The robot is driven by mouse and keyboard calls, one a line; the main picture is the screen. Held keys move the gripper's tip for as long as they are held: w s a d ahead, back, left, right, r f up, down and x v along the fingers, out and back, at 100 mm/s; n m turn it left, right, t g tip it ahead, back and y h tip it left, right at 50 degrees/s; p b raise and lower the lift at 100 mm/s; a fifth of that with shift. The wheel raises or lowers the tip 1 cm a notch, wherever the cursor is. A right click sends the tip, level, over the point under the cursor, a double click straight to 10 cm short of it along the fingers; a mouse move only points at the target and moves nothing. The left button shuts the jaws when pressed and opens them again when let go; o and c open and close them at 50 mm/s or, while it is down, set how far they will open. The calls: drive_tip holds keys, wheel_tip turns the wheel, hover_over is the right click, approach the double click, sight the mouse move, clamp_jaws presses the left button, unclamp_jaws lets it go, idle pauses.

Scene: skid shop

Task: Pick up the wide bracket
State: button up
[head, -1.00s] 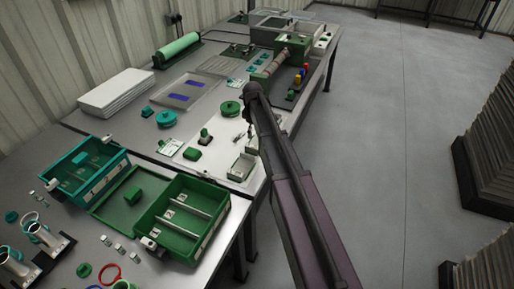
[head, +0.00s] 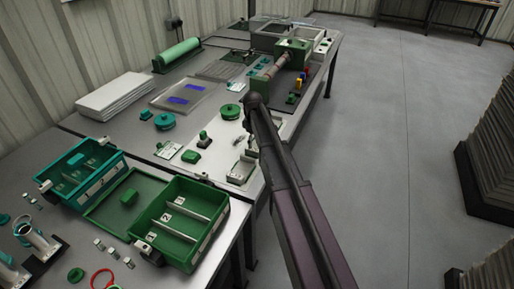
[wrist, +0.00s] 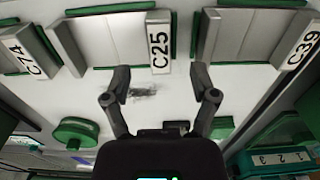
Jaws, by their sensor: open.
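In the wrist view, grey metal brackets with green edges lie on a white surface (wrist: 165,105). They carry the labels C74 (wrist: 22,52), C25 (wrist: 115,42) and C39 (wrist: 245,38). I cannot tell by label which one is the wide bracket. My gripper (wrist: 160,76) is open, with nothing between its fingers. In the head view my arm hides the gripper, and the brackets cannot be made out clearly.
A green divided bin (head: 178,228) and a teal bin (head: 82,168) stand at the front of the bench. Teal round parts (head: 165,121), a white stack (head: 115,97) and a green roll (head: 178,54) lie farther back. Open floor (head: 400,150) is right of the bench.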

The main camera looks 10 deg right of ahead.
sight(253, 149)
drive_tip(key=shift+f, duration=0.15)
drive_tip(key=shift+a+f+b, duration=0.1)
drive_tip(key=shift+f+b, duration=2.4)
drive_tip(key=shift+b, duration=0.1)
clamp_jaws()
